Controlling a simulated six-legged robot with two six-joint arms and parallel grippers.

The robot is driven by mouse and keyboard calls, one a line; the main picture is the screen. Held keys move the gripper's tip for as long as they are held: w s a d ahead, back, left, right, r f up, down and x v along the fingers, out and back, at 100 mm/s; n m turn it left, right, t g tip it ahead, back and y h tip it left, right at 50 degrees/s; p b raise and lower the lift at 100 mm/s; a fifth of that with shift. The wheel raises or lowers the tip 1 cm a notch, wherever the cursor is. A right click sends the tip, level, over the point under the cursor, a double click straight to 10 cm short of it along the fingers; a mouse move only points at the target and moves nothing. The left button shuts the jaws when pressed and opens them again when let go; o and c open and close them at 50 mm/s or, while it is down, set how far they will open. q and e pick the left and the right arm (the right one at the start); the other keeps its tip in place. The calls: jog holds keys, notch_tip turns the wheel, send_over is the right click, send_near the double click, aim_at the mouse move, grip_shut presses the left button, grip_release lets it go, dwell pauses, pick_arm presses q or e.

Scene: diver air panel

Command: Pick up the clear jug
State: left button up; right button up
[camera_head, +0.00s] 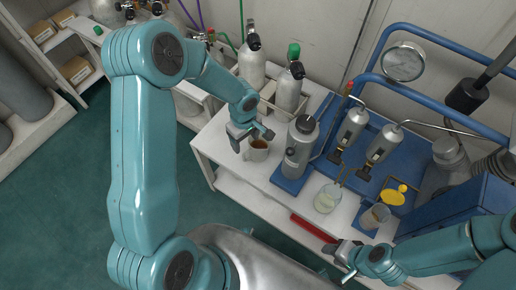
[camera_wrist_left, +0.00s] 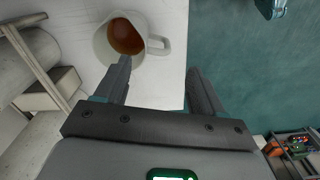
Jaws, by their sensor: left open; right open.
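A clear jug (camera_head: 327,199) with pale liquid in it stands upright on the white table, near its front edge, in the head view. My left gripper (camera_head: 252,136) is open and empty, away to the left of the jug and over a white mug (camera_head: 257,152) of brown liquid. The left wrist view shows its open fingers (camera_wrist_left: 158,68) with the mug (camera_wrist_left: 108,42) by the left fingertip; I cannot tell if they touch. My right gripper (camera_head: 338,262) is open, in front of the jug and to its right, apart from it.
A grey canister (camera_head: 300,145) on a blue base stands between mug and jug. A cup with brownish contents (camera_head: 374,216) and a yellow item (camera_head: 393,196) are right of the jug. A red bar (camera_head: 312,228) lies at the table's front edge. Blue pipes and a gauge (camera_head: 403,61) stand behind.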

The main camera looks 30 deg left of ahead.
aim_at(246, 152)
pick_arm(q)
notch_tip(246, 152, down, 11)
jog(key=shift+r+b, duration=0.1)
jog(key=shift+b, duration=0.25)
jog(key=shift+c, duration=0.4)
jog(key=c, duration=1.2)
jog(key=shift+o, duration=0.2)
jog(key=shift+r, duration=0.2)
notch_tip(246, 152, up, 20)
jog(key=p, duration=0.1)
jog(key=shift+f+p, duration=0.2)
jog(key=shift+p, duration=0.15)
dwell(2.2)
